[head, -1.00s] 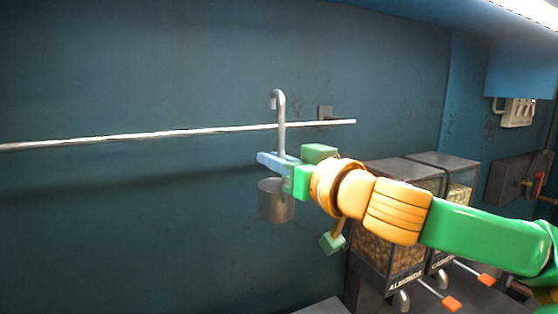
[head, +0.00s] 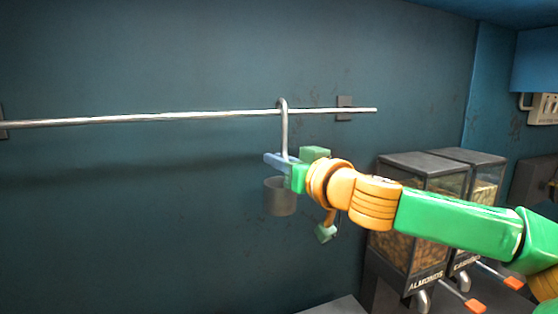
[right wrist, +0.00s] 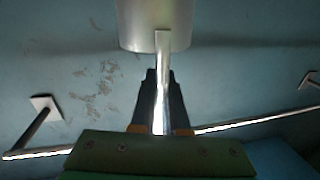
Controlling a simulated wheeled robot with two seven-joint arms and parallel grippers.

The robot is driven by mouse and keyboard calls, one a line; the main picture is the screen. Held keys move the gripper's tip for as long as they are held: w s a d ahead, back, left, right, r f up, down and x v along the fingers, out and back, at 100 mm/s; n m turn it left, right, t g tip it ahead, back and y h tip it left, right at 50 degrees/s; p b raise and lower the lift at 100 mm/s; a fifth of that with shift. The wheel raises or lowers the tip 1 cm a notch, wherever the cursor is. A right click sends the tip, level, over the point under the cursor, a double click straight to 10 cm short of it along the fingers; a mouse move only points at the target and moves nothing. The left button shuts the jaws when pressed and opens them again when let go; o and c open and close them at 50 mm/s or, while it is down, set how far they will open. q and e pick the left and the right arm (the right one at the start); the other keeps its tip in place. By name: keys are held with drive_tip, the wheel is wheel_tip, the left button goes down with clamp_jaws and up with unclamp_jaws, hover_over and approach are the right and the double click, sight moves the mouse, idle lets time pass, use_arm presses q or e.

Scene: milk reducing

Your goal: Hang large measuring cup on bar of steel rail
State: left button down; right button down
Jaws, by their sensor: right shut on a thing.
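The large measuring cup (head: 280,197) is a grey metal cup with a long upright handle that ends in a hook. My right gripper (head: 284,162) is shut on the lower handle, just above the cup. The hook (head: 283,102) shows at the height of the steel rail (head: 180,116) and overlaps it in the head view; I cannot tell if it touches. In the right wrist view the cup (right wrist: 155,25) is at the top, and the handle (right wrist: 160,95) runs between the two fingers. The rail (right wrist: 260,120) passes behind the gripper there. My left gripper is not in view.
Two dispensers with dark lids stand at the right, the nearer labelled almonds (head: 412,215). Their orange-tipped levers (head: 474,305) stick out low. A wall bracket (head: 344,107) holds the rail near its right end.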

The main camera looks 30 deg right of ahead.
drive_tip(key=c, duration=0.8)
unclamp_jaws()
drive_tip(key=shift+c, duration=0.2)
drive_tip(key=s+b, duration=0.2)
drive_tip(key=s, duration=0.5)
drive_tip(key=shift+a, duration=0.15)
drive_tip(key=shift+s, duration=0.1)
